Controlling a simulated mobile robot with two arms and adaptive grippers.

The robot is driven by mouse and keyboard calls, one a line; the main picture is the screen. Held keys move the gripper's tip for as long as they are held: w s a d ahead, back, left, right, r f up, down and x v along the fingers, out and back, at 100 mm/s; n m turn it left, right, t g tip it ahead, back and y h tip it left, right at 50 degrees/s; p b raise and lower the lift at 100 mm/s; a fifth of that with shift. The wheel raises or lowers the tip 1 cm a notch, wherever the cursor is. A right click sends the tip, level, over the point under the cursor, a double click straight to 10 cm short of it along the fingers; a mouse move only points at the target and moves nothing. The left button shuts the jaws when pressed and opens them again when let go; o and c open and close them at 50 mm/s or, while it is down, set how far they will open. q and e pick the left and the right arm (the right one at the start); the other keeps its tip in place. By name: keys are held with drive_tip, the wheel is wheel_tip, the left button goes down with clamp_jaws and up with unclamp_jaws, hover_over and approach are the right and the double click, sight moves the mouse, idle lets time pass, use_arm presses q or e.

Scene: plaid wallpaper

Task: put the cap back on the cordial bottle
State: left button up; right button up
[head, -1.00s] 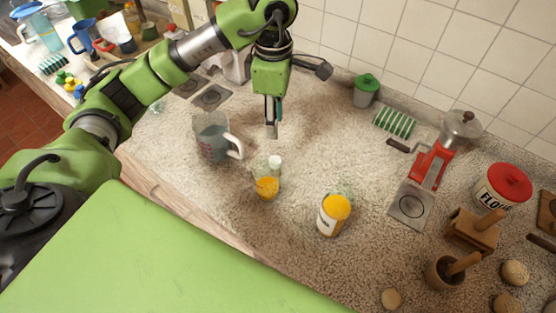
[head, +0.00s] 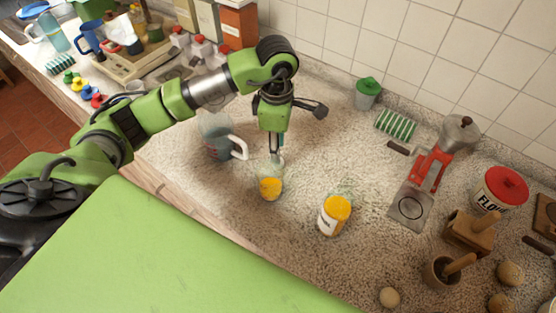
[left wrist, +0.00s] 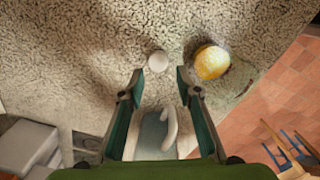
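A labelled clear container with orange liquid, seemingly the cordial bottle (head: 330,222), stands upright on the counter. A clear glass of orange liquid (head: 270,190) stands to its left; an orange-filled vessel, seemingly this glass, shows in the left wrist view (left wrist: 211,62). A small round white piece, seemingly the cap (left wrist: 158,62), lies beside it, just ahead of my left fingertips. In the head view my left gripper (head: 276,158) points down behind the glass and mostly hides the white piece. The left wrist view shows its fingers (left wrist: 160,76) apart and empty. My right gripper is out of view.
A measuring jug (head: 217,135) stands close to the left of my left gripper. A green-lidded pot (head: 367,92), a striped green piece (head: 395,124), a red grinder (head: 432,165) and a flour tin (head: 495,190) stand farther right.

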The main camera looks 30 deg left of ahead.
use_arm(q)
drive_tip(key=shift+f+p, duration=0.15)
drive_tip(key=shift+p, duration=0.15)
wheel_tip(320, 180, down, 4)
drive_tip(key=shift+w+a+f+p, duration=0.1)
drive_tip(key=shift+f+p, duration=0.1)
drive_tip(key=shift+p, duration=0.9)
drive_tip(key=shift+f, duration=0.25)
drive_tip(key=c, duration=0.4)
drive_tip(key=shift+r, duration=0.1)
drive_tip(key=shift+c, duration=0.2)
